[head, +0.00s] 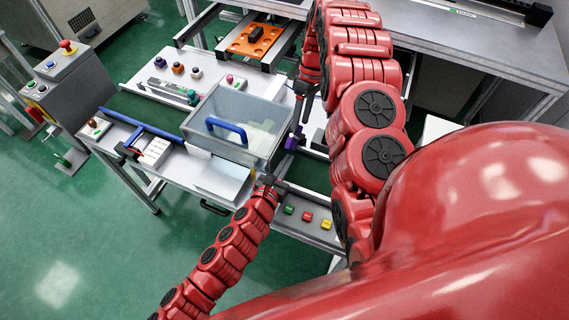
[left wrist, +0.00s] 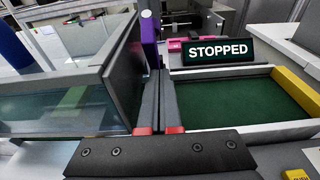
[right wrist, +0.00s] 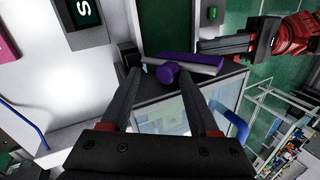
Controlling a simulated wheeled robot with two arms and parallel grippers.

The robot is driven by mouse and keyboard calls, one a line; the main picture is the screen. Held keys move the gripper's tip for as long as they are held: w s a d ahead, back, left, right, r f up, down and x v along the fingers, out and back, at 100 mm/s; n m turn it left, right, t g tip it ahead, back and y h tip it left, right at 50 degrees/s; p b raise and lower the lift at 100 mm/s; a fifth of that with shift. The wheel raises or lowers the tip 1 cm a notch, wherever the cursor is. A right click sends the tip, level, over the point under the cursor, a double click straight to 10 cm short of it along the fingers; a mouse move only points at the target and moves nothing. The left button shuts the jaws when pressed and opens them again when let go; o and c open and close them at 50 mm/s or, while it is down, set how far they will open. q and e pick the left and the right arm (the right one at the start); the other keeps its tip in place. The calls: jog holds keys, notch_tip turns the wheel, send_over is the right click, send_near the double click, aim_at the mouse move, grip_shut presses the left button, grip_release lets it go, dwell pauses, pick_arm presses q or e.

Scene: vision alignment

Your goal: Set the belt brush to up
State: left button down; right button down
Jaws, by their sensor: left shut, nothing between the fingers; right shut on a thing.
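The belt brush is a purple bar with a round purple knob (right wrist: 167,73) on its side. In the head view the purple brush (head: 292,142) is at the right end of the clear-sided cover box, over the green belt. In the left wrist view its purple part (left wrist: 149,32) stands beside the box corner. My right gripper (right wrist: 160,76) has its fingertips on the knob and is shut on it; it comes from above in the head view (head: 298,122). The brush's up or down setting is not readable. My left gripper (left wrist: 157,74) is shut and empty, near the box's front corner (head: 268,180).
The clear cover box (head: 262,112) with a blue handle (head: 227,130) stands close to my left gripper. A sign (left wrist: 219,51) reads STOPPED. Green, red and yellow buttons (head: 308,216) are on the front panel. An orange plate (head: 252,42) lies at the back.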

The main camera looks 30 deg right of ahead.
aim_at(295, 138)
pick_arm(q)
jog(key=shift+f, duration=0.15)
pick_arm(e)
jog(key=shift+d+f, duration=0.5)
jog(key=shift+f, duration=0.1)
pick_arm(q)
jog(key=shift+w+d+r, duration=0.25)
jog(key=shift+d+r, duration=0.1)
jog(key=shift+r, duration=0.25)
pick_arm(e)
jog(key=shift+s, duration=0.1)
jog(key=c, duration=0.6)
grip_release()
jog(key=shift+f, duration=0.1)
pick_arm(q)
jog(key=shift+w+d+f, duration=0.15)
jog(key=shift+w+d, duration=0.05)
pick_arm(e)
jog(key=shift+w+d+f, duration=0.1)
jog(key=shift+w+f, duration=0.05)
jog(key=shift+w, duration=0.05)
pick_arm(q)
jog(key=shift+d, duration=0.15)
jog(key=shift+d+r, duration=0.1)
jog(key=shift+r, duration=0.1)
pick_arm(e)
jog(key=shift+w, duration=0.1)
jog(key=shift+r, duration=0.2)
